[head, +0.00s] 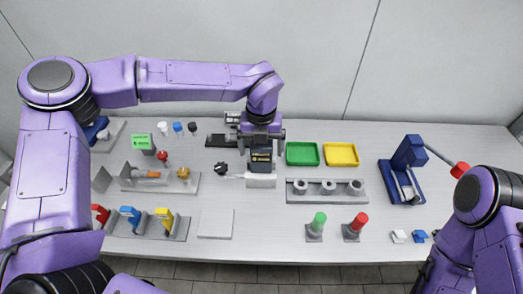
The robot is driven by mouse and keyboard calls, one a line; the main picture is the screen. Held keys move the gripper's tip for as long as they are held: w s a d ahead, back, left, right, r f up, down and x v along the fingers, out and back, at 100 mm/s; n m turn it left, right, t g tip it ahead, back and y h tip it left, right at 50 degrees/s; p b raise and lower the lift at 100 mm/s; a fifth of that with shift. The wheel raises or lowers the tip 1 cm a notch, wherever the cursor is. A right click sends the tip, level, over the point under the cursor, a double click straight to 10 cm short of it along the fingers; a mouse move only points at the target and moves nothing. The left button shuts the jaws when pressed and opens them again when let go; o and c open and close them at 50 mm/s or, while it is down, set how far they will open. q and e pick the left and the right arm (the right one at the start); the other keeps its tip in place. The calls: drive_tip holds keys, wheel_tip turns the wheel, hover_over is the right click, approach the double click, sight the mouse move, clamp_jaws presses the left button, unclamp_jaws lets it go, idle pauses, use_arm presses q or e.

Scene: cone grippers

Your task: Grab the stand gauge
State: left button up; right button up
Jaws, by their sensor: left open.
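My left gripper (261,166) reaches over the middle of the table from above and points down. It is open, over a pale grey block (262,182); its fingertips are small and partly hidden by its black body. I see no gauge that I can name for certain. A small grey unit with a green display (142,142) stands at the back left, well apart from the gripper. A black knob (220,169) with a pale rod lies just left of the gripper. Of my right arm only links show at the right edge.
Green (302,154) and yellow (341,155) trays lie right of the gripper. A grey holder (327,198) with cylinders, green (319,221) and red (359,221) posts, and a blue lever device (408,155) stand further right. Coloured clamps (130,215) stand front left. A flat plate (215,223) lies front centre.

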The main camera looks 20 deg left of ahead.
use_arm(q)
drive_tip(key=shift+w+f, duration=0.1)
drive_tip(key=shift+f, duration=0.8)
drive_tip(key=c, duration=1.3)
drive_tip(key=shift+r, duration=0.15)
